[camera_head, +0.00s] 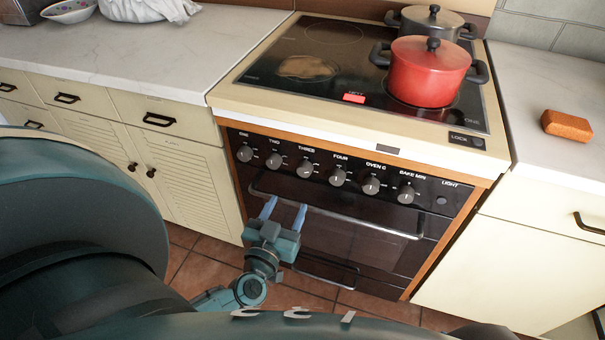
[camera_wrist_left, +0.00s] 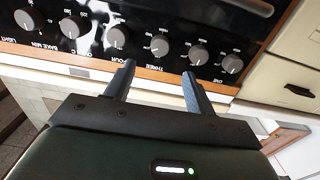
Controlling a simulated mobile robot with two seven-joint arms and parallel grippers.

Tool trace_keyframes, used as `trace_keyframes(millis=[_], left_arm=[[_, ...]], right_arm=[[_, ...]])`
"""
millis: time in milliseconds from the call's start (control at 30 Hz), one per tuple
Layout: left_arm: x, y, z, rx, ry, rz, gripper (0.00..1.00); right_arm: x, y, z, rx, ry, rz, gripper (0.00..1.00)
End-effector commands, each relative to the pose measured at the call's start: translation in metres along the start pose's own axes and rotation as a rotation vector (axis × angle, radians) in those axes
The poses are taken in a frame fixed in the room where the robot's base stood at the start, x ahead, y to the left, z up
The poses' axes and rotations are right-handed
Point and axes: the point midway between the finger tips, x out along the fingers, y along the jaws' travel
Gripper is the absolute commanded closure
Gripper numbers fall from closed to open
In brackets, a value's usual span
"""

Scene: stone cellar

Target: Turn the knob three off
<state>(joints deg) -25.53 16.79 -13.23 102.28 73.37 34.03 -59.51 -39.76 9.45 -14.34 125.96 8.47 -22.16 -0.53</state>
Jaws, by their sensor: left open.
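Knob three (camera_head: 305,169) is a round grey knob under the label THREE on the black oven panel (camera_head: 224,143). It also shows in the left wrist view (camera_wrist_left: 160,45), just beyond the space between the fingertips. Its exact setting is too small to read. My left gripper (camera_head: 283,211) is open and empty, with two blue fingers. It is below the knob row, in front of the oven door, and apart from knob three. The fingers also show in the left wrist view (camera_wrist_left: 157,72). My right gripper is not in view.
Knob two (camera_head: 274,161) and knob four (camera_head: 338,177) flank knob three closely. The oven door handle (camera_head: 335,213) runs below the panel. A red pot (camera_head: 428,75) and a dark pot (camera_head: 425,22) stand on the hob. A sponge-like brown block (camera_head: 567,125) lies on the right counter.

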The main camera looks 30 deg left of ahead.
Motion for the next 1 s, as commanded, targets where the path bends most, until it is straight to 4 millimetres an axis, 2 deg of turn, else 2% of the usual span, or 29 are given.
trace_keyframes(millis=[100, 300, 500, 667, 900, 1000], left_arm=[[0.028, 0.000, -0.001, 0.001, 0.006, -0.001, 0.45], [0.069, 0.000, 0.000, 0.001, 0.004, 0.000, 0.45], [0.095, 0.000, 0.000, 0.001, 0.003, 0.000, 0.45], [0.102, 0.000, 0.000, 0.002, 0.001, 0.001, 0.45], [0.103, 0.000, 0.000, 0.001, 0.001, 0.000, 0.45], [0.103, 0.000, 0.000, 0.001, 0.001, 0.000, 0.52]], right_arm=[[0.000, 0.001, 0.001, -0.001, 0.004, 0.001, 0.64], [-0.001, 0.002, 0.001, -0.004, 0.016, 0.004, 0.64], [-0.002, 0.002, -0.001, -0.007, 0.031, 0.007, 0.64], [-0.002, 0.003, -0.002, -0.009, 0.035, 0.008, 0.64], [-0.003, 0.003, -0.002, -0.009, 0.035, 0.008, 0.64], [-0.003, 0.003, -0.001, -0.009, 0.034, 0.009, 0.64]])
